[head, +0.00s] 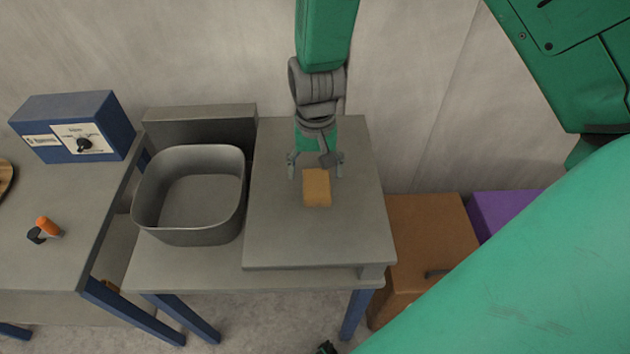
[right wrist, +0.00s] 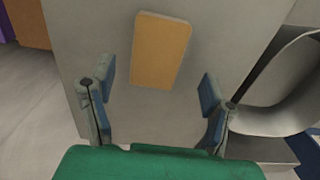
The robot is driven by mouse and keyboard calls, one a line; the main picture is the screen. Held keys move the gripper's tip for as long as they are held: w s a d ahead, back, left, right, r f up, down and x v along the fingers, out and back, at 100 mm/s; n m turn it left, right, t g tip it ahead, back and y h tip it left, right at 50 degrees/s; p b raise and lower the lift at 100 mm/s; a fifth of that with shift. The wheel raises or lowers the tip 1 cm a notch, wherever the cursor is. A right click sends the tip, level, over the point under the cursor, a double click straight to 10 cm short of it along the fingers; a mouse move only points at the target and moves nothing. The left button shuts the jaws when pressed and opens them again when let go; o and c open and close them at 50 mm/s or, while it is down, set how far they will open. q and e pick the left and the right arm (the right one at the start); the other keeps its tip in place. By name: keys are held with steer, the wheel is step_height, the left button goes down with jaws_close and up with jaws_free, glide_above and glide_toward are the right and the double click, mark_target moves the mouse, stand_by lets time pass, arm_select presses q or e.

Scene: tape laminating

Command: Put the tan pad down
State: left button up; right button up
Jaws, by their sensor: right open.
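The tan pad (head: 317,188) lies flat on the grey raised top of the table (head: 345,235), right of the bin. In the head view my right gripper (head: 316,172) is just behind the pad, its fingers spread wide. In the right wrist view the pad (right wrist: 162,50) lies ahead of the open fingers (right wrist: 155,88), with nothing between them. The pad is apart from both fingertips. My left gripper does not show in either view.
A grey open bin (head: 190,230) stands left of the pad. Further left, a table (head: 60,255) holds a blue box with a dial (head: 75,128) and a small orange and black item (head: 45,230). Brown (head: 430,228) and purple (head: 505,208) boxes stand at the right.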

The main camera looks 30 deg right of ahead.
mark_target(315, 185)
step_height(315, 185, up, 9)
steer(key=shift+f+p, duration=0.15)
steer(key=shift+p, duration=0.2)
steer(key=shift+s+a+f, duration=0.1)
steer(key=shift+s, duration=0.05)
